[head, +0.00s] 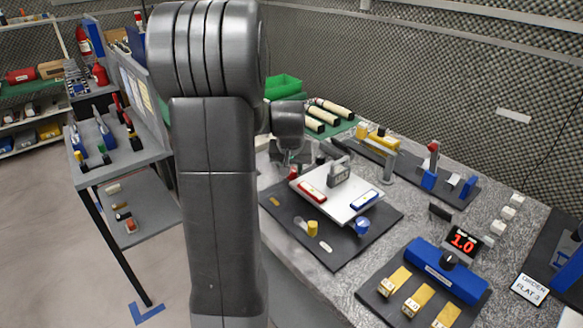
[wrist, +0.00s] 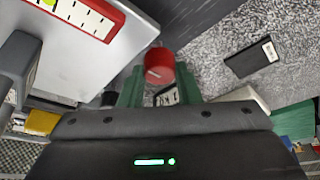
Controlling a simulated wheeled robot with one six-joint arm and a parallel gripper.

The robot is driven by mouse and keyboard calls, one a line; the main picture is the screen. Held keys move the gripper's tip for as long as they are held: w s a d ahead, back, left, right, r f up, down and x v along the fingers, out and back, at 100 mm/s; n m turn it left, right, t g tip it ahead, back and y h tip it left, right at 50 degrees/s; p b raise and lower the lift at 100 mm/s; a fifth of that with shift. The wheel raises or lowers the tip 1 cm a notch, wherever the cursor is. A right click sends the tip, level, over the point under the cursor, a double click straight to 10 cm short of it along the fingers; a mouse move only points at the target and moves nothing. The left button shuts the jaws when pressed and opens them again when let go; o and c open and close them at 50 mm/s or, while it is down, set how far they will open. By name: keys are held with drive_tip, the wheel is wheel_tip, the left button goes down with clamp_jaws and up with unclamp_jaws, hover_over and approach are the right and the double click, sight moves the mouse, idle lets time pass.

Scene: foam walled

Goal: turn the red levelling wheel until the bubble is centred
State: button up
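The red levelling wheel (wrist: 160,64) is a short red knob with a pale mark on its face, beside the corner of the grey levelling plate (wrist: 105,65). My gripper (wrist: 160,75) has a green finger on each side of the wheel, and I see no clear gap between them. In the head view my gripper (head: 290,168) is low at the plate's far left corner, and the wheel is mostly hidden there. The red-framed vial (wrist: 80,14) is partly cut off in the wrist view, with a yellow-green bubble (wrist: 48,2) at its edge. The plate (head: 338,207) also carries a blue-framed vial (head: 364,200).
A yellow knob (head: 313,228) and a blue wheel (head: 362,228) stand at the plate's other corners. A grey handle-like block (head: 339,172) rises from the plate. A black block (wrist: 251,57) lies on the speckled bench right of my gripper. A blue device (head: 447,268) stands nearer right.

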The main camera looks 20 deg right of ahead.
drive_tip(key=c, duration=0.4)
drive_tip(key=shift+n, duration=0.4)
drive_tip(key=shift+n+y, duration=0.3)
drive_tip(key=shift+n, duration=0.1)
drive_tip(key=o, duration=0.7)
drive_tip(key=v, duration=1.3)
drive_tip(key=shift+s+r+p, duration=0.2)
drive_tip(key=shift+r+p, duration=0.15)
drive_tip(key=shift+p, duration=0.05)
